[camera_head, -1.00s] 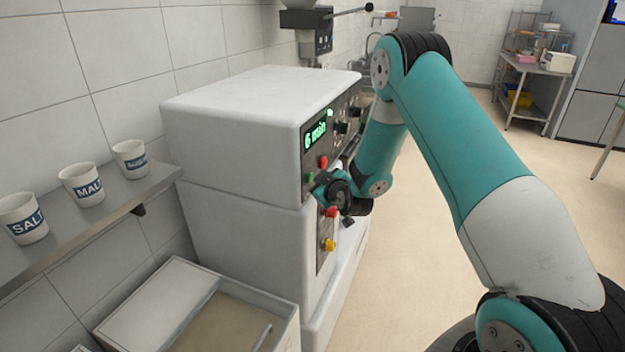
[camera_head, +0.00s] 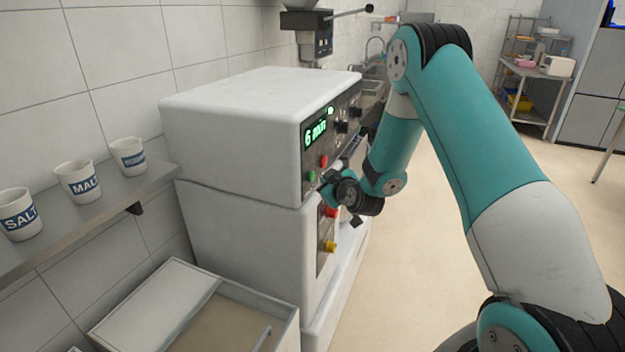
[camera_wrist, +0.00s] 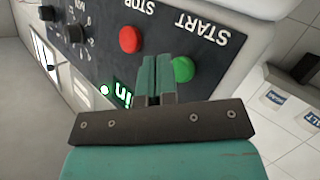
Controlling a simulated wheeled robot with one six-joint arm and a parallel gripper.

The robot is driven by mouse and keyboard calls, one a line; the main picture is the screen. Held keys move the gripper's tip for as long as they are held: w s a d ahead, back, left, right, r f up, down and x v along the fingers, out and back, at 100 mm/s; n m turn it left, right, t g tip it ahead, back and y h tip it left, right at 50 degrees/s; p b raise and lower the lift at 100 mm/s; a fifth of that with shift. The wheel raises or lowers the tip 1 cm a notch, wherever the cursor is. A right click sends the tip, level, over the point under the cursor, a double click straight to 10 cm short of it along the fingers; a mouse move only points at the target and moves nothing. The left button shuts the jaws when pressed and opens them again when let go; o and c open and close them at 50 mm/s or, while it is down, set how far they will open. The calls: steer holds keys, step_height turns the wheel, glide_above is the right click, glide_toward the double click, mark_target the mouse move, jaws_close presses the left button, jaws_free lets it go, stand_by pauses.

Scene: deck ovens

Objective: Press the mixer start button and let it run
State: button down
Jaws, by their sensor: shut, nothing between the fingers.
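The mixer's control panel (camera_head: 318,143) is on the front of a white machine. Its green START button (camera_head: 311,176) and red STOP button (camera_head: 323,161) sit under a lit green display (camera_head: 316,133) with a "6" and a "min"-like word. A small green light (camera_head: 331,111) glows above it. The wrist view shows the green button (camera_wrist: 183,69) under the upside-down START label and the red button (camera_wrist: 130,39). My gripper (camera_wrist: 157,66) is shut and empty, its fingertips beside the green button in the picture. In the head view my gripper (camera_head: 328,178) is just right of the green button, apart from it.
Lower on the machine are another red button (camera_head: 331,212) and a yellow one (camera_head: 330,246). Black knobs (camera_head: 341,127) are farther along the panel. A wall shelf (camera_head: 90,215) holds labelled cups. An open bin (camera_head: 180,320) stands at the lower left.

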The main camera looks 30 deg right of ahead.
steer(key=s+d+b, duration=0.1)
steer(key=s+b, duration=0.1)
steer(key=b, duration=0.1)
steer(key=s+d+b, duration=0.1)
steer(key=d+b, duration=0.1)
steer(key=b, duration=0.1)
steer(key=shift+s, duration=0.4)
stand_by(0.4)
